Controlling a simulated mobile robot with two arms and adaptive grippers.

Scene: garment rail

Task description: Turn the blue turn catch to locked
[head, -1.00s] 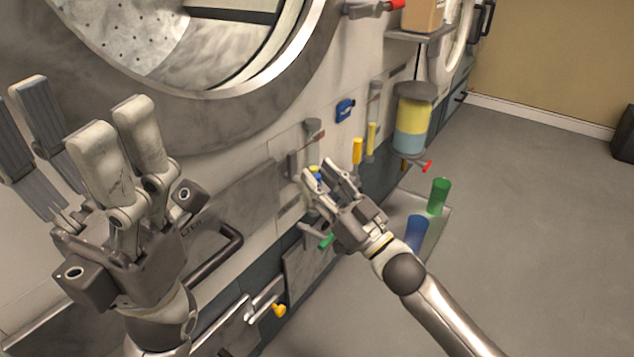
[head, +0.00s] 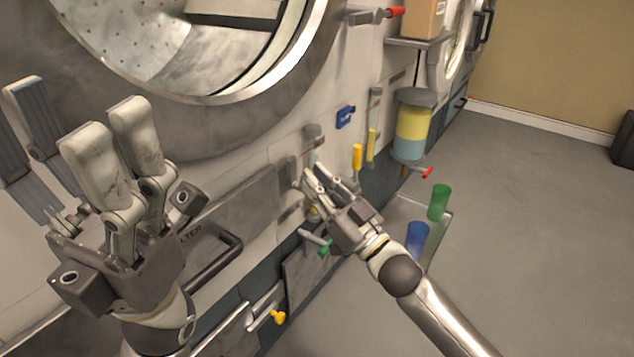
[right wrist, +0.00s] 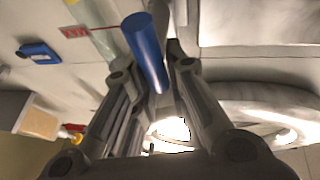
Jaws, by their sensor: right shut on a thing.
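The blue turn catch (right wrist: 145,48) shows in the right wrist view as a blue cylindrical handle between my right gripper's two fingers. My right gripper (head: 312,180) is shut on it, against the machine's front panel. In the head view the fingers hide the blue handle, so I cannot tell its angle there. My left gripper (head: 72,118) is open and empty at the left, in front of the large round door, away from the catch.
Yellow handles (head: 357,157) stand right of my right gripper. A green-tipped handle (head: 325,248) and a yellow knob (head: 279,317) lie below. A blue box (head: 345,117) is on the panel above. A yellow and blue container (head: 411,130) hangs at right. Open floor lies right.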

